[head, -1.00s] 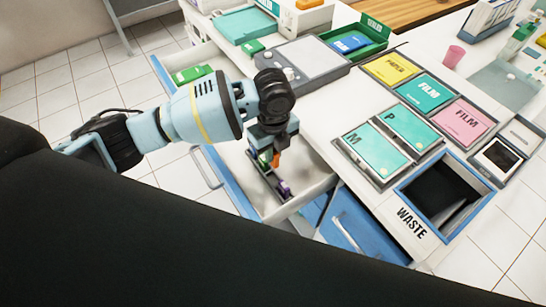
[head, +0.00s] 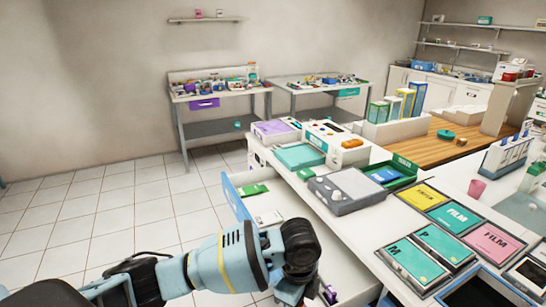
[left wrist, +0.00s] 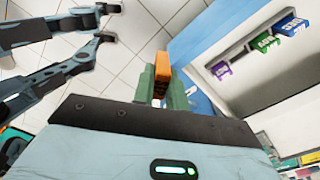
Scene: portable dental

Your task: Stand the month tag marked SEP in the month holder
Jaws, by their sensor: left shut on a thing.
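My left gripper (left wrist: 161,88) is shut on an orange tag (left wrist: 162,64) in the left wrist view; its lettering cannot be read at this angle. The tag is clear of the drawer's inside, near the blue drawer front (left wrist: 192,42). A purple tag (left wrist: 222,69), a green tag (left wrist: 265,42) and a blue tag (left wrist: 290,26) stand in a dark rack in the open drawer. In the head view my left gripper (head: 290,294) is cut off by the bottom edge. I cannot make out which thing is the month holder.
The open drawer (head: 283,202) juts from the white counter. On the counter are a grey device (head: 343,189), a green tray (head: 404,180) and film boxes (head: 452,214). Two benches (head: 214,92) stand by the far wall. The tiled floor at left is clear.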

